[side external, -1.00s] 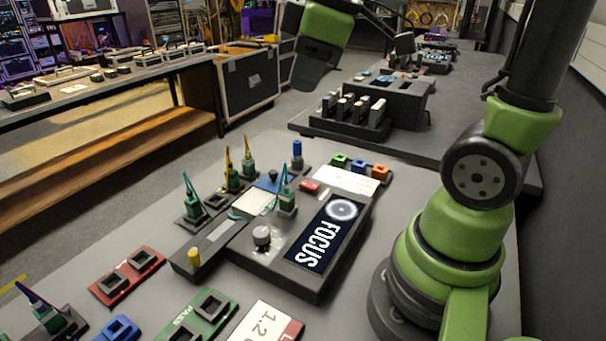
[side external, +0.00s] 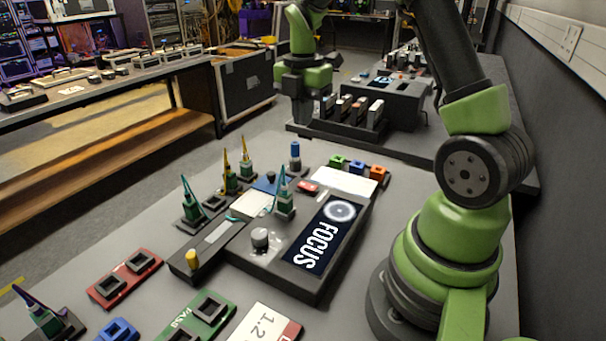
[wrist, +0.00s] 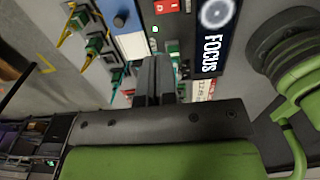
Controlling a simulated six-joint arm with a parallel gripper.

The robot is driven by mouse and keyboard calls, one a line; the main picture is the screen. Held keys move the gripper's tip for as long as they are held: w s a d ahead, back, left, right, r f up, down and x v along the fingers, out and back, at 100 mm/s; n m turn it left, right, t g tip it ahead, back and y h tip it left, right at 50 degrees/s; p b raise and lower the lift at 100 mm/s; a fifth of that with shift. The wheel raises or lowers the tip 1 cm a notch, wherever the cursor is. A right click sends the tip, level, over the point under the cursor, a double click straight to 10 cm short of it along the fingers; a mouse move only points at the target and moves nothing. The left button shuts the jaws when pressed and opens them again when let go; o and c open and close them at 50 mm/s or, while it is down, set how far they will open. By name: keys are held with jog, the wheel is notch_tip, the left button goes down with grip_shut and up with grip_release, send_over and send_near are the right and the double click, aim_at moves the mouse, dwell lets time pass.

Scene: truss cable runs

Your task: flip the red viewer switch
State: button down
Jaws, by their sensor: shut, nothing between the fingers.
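The red viewer switch (side external: 308,187) is a small red rocker on the top of the dark viewer box (side external: 262,277), near its back edge and left of the screen marked FOCUS (side external: 318,240). In the wrist view a red rocker (wrist: 166,6) shows at the top edge, left of the screen. Which way it is tipped is too small to tell. My gripper (side external: 302,121) hangs behind and above the box, apart from the switch. Its dark fingers (wrist: 155,62) are together and empty in the wrist view.
Green-based connectors with thin upright cables (side external: 284,202) stand by the switch. A blue-topped post (side external: 295,155) and green, blue and orange blocks (side external: 357,167) stand behind it. A grey knob (side external: 260,240) is at the box's front. A rack of upright modules (side external: 345,113) stands farther back.

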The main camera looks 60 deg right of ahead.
aim_at(309, 186)
notch_tip(309, 186, down, 14)
jog(key=shift+f, duration=0.1)
dwell(0.5)
jog(key=shift+f, duration=0.1)
dwell(0.4)
jog(key=shift+s, duration=0.15)
jog(key=shift+s+r, duration=0.3)
jog(key=shift+s, duration=0.3)
notch_tip(309, 186, up, 14)
dwell(0.4)
